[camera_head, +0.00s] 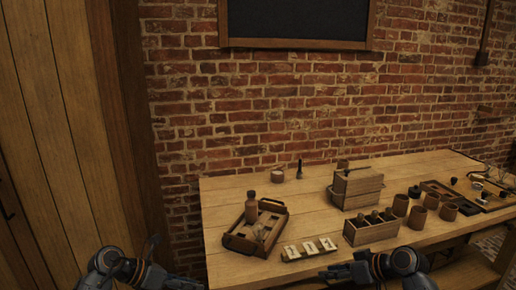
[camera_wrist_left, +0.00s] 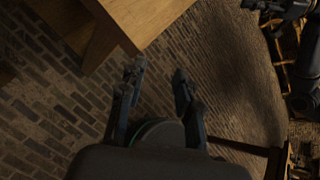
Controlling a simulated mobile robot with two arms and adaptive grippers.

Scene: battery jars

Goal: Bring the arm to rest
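My left gripper (camera_wrist_left: 158,88) shows in the left wrist view with its two fingers apart and nothing between them. Brick floor lies beyond the fingers, and a corner of the wooden table (camera_wrist_left: 125,25) is above them in the picture. In the head view my left arm is at the bottom left, off the table's near left corner. My right gripper (camera_head: 338,272) is low in the head view, in front of the table's near edge. Its fingers are small and dark there, so their opening is unclear. I see no object held in it.
On the table (camera_head: 222,200) are a wooden tray (camera_head: 240,243) with a bottle (camera_head: 250,208), a white card strip (camera_head: 308,248), a wooden box with compartments (camera_head: 372,234), a larger wooden box (camera_head: 358,183), and several brown jars (camera_head: 417,217). A brick wall stands behind.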

